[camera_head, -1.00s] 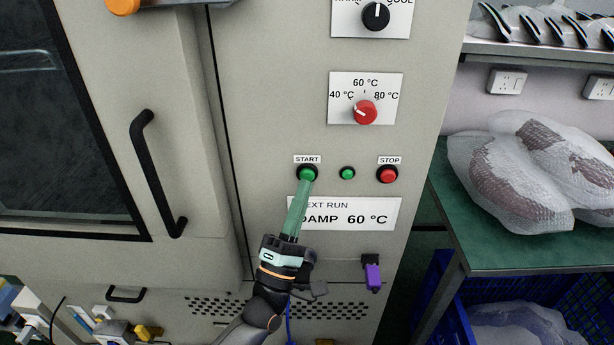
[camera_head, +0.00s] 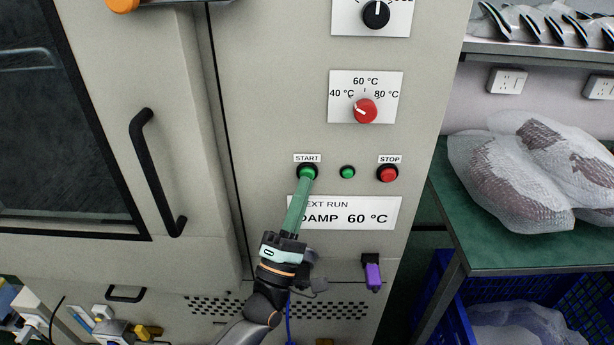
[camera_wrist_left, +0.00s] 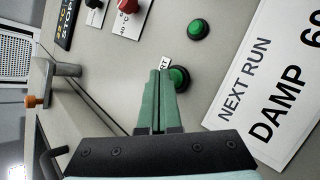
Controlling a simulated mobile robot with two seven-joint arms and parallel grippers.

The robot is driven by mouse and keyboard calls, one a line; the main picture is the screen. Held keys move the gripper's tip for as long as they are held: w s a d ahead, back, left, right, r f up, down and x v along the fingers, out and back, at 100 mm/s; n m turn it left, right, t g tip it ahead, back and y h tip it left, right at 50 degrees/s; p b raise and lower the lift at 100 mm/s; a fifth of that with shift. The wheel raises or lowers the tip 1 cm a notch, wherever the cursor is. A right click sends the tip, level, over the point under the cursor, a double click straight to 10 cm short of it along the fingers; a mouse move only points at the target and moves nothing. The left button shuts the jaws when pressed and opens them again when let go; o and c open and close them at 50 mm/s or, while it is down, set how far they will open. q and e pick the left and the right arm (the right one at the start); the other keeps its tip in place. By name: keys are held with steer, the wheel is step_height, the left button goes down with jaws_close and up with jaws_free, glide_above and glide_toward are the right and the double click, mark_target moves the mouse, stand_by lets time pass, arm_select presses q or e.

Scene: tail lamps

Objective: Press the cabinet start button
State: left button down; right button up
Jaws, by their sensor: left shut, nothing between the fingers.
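The green start button (camera_head: 307,171) sits in a black ring on the cabinet panel (camera_head: 270,110), under a START label. My left gripper (camera_head: 305,182) is shut and empty, its green fingers pointing up at the button. In the head view its tips overlap the button's lower edge. In the left wrist view, my left gripper (camera_wrist_left: 158,78) has its tips right beside the start button (camera_wrist_left: 179,78) and covers part of the label. I cannot tell whether the tips touch the button. My right gripper is not in view.
A smaller green light (camera_head: 347,172) and a red stop button (camera_head: 388,174) are to the right. A red temperature knob (camera_head: 365,111) and a black knob (camera_head: 376,14) are above. The door handle (camera_head: 157,172) is left. A green table (camera_head: 500,255) with wrapped parts stands right.

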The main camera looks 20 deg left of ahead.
arm_select(q)
steer(key=shift+w, duration=0.15)
steer(key=shift+w+a, duration=0.2)
steer(key=shift+w, duration=0.25)
stand_by(0.8)
steer(key=shift+s+d, duration=0.25)
steer(key=shift+s, duration=0.6)
steer(key=shift+s, duration=0.1)
steer(key=s, duration=0.2)
steer(key=s+d+p, duration=0.1)
steer(key=s, duration=0.1)
steer(key=shift+s+d+p, duration=0.2)
steer(key=shift+s+p, duration=0.1)
steer(key=shift+f, duration=0.1)
stand_by(0.4)
